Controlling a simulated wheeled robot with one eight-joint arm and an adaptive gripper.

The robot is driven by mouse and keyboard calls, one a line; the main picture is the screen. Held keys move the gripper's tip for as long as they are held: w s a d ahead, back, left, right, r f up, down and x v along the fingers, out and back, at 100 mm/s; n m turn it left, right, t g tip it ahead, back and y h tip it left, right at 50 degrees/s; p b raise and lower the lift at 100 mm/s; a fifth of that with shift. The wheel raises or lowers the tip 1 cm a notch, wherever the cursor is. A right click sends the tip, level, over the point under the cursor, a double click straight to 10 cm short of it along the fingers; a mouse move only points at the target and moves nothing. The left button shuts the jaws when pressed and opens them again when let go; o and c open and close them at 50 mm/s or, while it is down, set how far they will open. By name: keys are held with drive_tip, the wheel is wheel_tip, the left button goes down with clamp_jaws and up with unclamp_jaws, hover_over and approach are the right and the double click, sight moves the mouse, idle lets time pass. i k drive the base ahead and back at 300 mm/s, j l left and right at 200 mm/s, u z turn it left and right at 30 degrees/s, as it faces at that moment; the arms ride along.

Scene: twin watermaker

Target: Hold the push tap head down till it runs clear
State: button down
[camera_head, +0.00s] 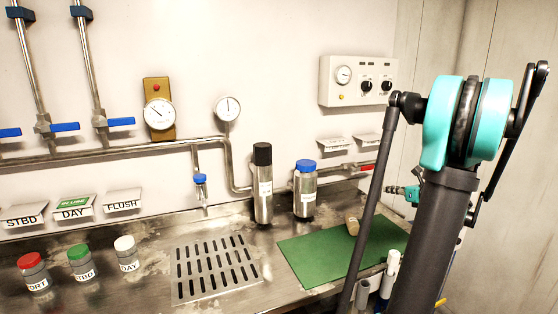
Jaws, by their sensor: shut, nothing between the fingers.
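The push tap has a blue head (200,179) on a small metal body and spout. It hangs from the wall pipe at the back of the steel counter, left of the tall bottle. The head stands clear, with nothing touching it. My gripper (388,189) shows small and dark at the right, partly behind my arm, pointing left. It looks shut and empty, well to the right of the tap. No water is visible at the spout. A slotted drain grate (215,268) lies in the counter in front of the tap.
A black-capped bottle (263,190) and a blue-capped bottle (305,194) stand between tap and gripper. Red-, green- and white-lidded jars (127,256) stand at left. Gauges and a control box (352,80) are on the wall.

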sight(198, 178)
drive_tip(key=k+j, duration=0.2)
drive_tip(key=k, duration=0.2)
drive_tip(key=k+j, duration=0.25)
drive_tip(key=k, duration=0.15)
